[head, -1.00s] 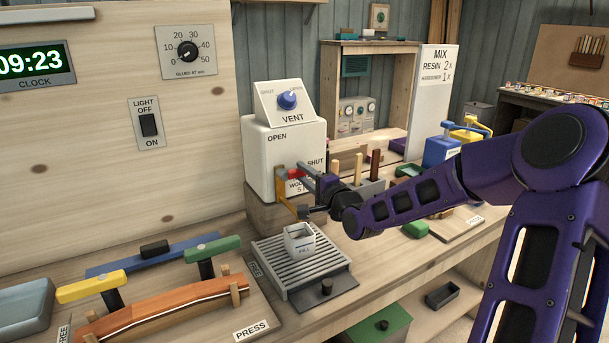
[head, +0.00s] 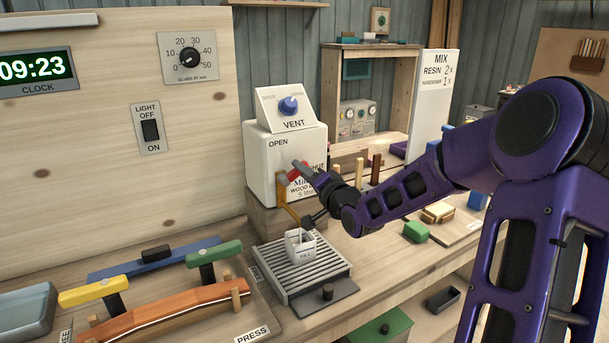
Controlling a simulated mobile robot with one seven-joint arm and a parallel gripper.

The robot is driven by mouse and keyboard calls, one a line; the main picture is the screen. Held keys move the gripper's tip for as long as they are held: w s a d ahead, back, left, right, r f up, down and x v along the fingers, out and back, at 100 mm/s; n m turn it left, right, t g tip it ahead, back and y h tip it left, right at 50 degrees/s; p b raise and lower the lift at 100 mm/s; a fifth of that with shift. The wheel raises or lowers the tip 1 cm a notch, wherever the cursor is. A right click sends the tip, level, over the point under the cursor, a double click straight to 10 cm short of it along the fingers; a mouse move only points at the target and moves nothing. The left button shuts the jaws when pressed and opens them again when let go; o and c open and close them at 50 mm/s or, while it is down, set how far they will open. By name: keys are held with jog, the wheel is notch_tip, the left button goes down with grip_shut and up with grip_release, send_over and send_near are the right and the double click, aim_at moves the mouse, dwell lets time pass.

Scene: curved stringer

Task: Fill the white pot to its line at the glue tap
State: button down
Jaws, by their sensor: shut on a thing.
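The white glue tank (head: 262,160) stands on a wooden block, with OPEN and SHUT marked on its front. My gripper (head: 303,170) is at the tank's front, shut on the red tap handle (head: 293,174) and partly hiding it. The yellow-orange tap spout (head: 286,205) runs down below the handle. The white pot (head: 301,248), marked FILL, stands upright on the slatted grate (head: 278,266) below the spout. The pot's inside is partly visible, but I cannot tell its glue level. A dark part of my wrist shows just above the pot's right rim.
The VENT knob (head: 288,105) is on top of the tank. The clamped orange strip (head: 150,312) and its clamps lie at front left. A green block (head: 416,231) sits on the bench to the right. A wooden rack with upright pegs stands behind my wrist.

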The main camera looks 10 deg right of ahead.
jog(key=shift+a+r+n, duration=0.2)
jog(key=shift+r+n, duration=0.05)
jog(key=shift+n, duration=0.75)
jog(key=c, duration=0.6)
grip_release()
jog(key=shift+c, duration=0.2)
jog(key=shift+s, duration=0.1)
jog(key=p+v, duration=0.2)
jog(key=v, duration=1.5)
jog(key=shift+s, duration=0.15)
